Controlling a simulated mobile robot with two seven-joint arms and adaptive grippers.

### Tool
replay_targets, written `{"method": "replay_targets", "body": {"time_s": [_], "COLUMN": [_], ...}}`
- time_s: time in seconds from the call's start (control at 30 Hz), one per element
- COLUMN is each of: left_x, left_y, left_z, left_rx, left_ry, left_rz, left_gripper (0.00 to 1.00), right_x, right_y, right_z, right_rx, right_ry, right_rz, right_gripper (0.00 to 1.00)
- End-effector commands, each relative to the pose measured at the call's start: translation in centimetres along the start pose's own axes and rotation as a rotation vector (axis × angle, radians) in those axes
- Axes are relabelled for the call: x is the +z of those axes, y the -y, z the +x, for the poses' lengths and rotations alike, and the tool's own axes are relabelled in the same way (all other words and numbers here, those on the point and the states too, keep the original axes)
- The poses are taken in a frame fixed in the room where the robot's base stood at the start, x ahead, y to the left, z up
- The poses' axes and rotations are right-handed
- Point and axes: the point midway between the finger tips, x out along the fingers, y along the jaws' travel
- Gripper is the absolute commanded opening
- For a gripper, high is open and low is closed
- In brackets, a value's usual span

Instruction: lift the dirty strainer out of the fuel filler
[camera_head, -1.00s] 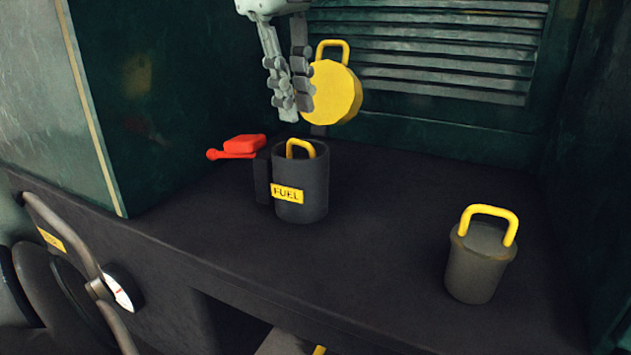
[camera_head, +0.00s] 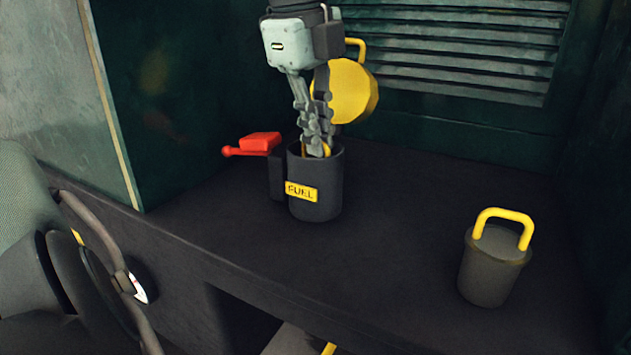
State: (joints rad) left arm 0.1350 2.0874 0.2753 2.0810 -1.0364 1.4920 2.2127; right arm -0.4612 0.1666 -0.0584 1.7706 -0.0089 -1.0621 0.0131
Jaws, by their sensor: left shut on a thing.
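The fuel filler (camera_head: 325,205) is a dark upright cylinder with a yellow FUEL label, standing on the dark shelf. The dirty strainer's yellow handle (camera_head: 327,150) shows at the filler's mouth; the rest of the strainer is hidden inside. My left gripper (camera_head: 317,150) points down from above with its fingertips at the mouth, shut on the handle. A second strainer (camera_head: 488,270), a grey-brown tapered cup with a yellow loop handle, stands upright on the shelf at the right. My right gripper is not in view.
A round yellow cap (camera_head: 355,92) with a loop handle stands behind the filler, partly behind my gripper. A red lever (camera_head: 258,143) sits at the filler's left. A handwheel (camera_head: 115,270) is at lower left. The shelf (camera_head: 400,245) between filler and second strainer is clear.

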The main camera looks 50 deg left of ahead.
Motion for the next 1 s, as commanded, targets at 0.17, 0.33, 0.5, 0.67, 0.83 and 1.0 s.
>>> {"method": "replay_targets", "body": {"time_s": [0.17, 0.33, 0.5, 0.67, 0.83, 1.0], "left_x": [0.0, 0.0, 0.0, 0.1, 0.1, 0.0], "left_y": [0.0, 0.0, 0.2, 0.5, 1.2, 1.8], "left_z": [-0.1, -0.1, -0.6, -2.3, -5.3, -8.8], "left_rx": [-0.001, -0.002, -0.002, -0.003, -0.005, -0.004], "left_ry": [0.000, 0.000, 0.001, 0.002, 0.003, 0.003], "left_rz": [0.000, 0.000, -0.001, -0.001, -0.003, -0.002], "left_gripper": [0.00, 0.00, 0.00, 0.00, 0.00, 0.00], "right_x": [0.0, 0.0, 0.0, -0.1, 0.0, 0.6], "right_y": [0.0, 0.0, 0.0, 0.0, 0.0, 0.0], "right_z": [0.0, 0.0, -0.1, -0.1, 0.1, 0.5], "right_rx": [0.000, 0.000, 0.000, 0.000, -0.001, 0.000], "right_ry": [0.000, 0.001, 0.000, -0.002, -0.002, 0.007], "right_rz": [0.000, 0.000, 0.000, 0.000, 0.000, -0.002], "right_gripper": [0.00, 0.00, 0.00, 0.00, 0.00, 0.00]}}
